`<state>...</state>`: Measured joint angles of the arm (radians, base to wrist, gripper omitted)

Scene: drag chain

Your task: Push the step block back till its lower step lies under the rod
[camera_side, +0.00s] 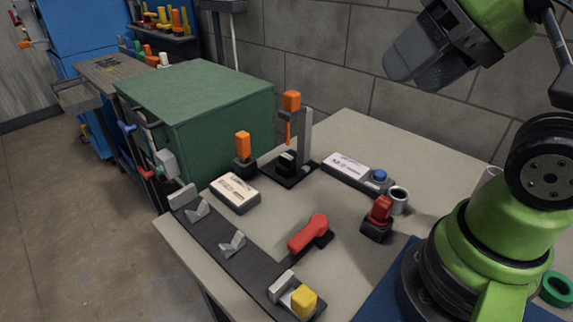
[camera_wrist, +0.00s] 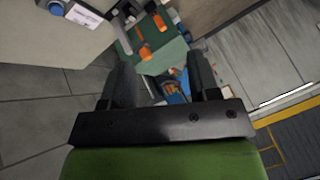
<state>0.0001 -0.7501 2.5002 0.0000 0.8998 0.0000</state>
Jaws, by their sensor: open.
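The step block (camera_side: 287,162) is small and black with a pale strip, and sits on a dark base plate (camera_side: 297,179) near the back of the table. The thin orange rod (camera_side: 288,133) hangs upright above it from an orange head (camera_side: 291,101) beside a grey post (camera_side: 306,130). Whether the rod's tip touches the block, and which step is below it, I cannot tell. My gripper (camera_wrist: 160,58) is open and empty in the wrist view, high above the floor and away from the block. In the side view its end is at the upper right.
An orange-handled part (camera_side: 243,146) stands left of the base plate, near the green cabinet (camera_side: 200,105). A labelled box with a blue button (camera_side: 379,175) lies right of it. A red lever (camera_side: 309,233), a red-topped switch (camera_side: 379,213) and a dark strip with clips (camera_side: 230,246) are nearer.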

